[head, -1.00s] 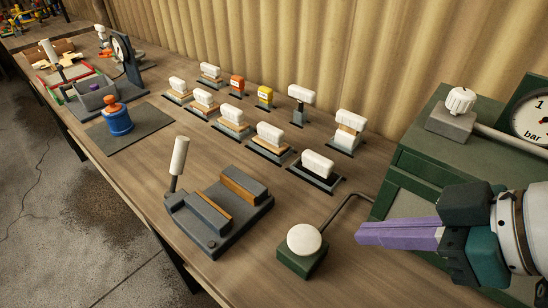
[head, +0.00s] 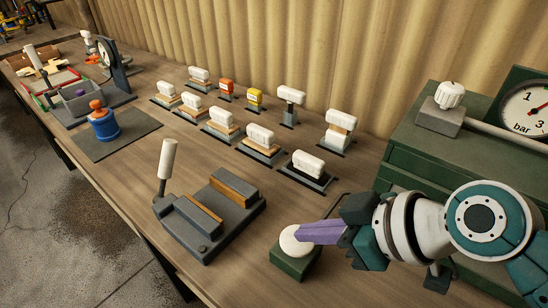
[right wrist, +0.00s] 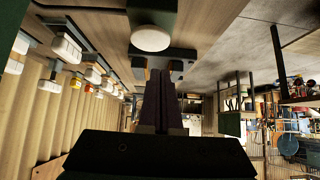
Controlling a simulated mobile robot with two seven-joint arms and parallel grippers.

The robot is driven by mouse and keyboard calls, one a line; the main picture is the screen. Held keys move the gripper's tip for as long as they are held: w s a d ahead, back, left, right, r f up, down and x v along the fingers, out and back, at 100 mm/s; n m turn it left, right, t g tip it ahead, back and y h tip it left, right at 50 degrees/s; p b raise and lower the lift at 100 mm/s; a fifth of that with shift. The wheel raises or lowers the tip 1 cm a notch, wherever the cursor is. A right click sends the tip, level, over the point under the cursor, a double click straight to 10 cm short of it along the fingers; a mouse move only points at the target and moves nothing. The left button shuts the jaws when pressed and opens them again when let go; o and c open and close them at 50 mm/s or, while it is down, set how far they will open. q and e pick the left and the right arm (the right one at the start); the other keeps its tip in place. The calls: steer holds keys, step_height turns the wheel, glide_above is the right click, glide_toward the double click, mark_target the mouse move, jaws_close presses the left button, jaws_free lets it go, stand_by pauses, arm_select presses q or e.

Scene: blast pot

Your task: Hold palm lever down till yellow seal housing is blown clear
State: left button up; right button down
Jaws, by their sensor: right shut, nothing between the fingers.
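A palm lever with a round white top (head: 294,241) sits on a small green base (head: 291,263) near the bench's front edge. It also shows in the right wrist view (right wrist: 151,38). My right gripper (head: 302,233) has purple fingers, shut and empty. In the head view its tips overlap the white top from the right; whether they touch it I cannot tell. The fingers also show in the right wrist view (right wrist: 158,76). A small yellow block (head: 255,99) with a white label stands in the back row; I cannot tell whether it is the seal housing. My left gripper is out of view.
A green cabinet (head: 422,150) with a pressure gauge (head: 535,112) and white knob (head: 449,95) stands at right. A dark clamp fixture (head: 208,215) with a white-handled lever (head: 168,160) is left of the palm lever. Several white-topped blocks line the back.

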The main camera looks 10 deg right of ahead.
mark_target(292, 247)
step_height(292, 247, down, 4)
steer(key=shift+r+b, duration=0.15)
steer(key=shift+b, duration=0.25)
steer(key=shift+f, duration=0.25)
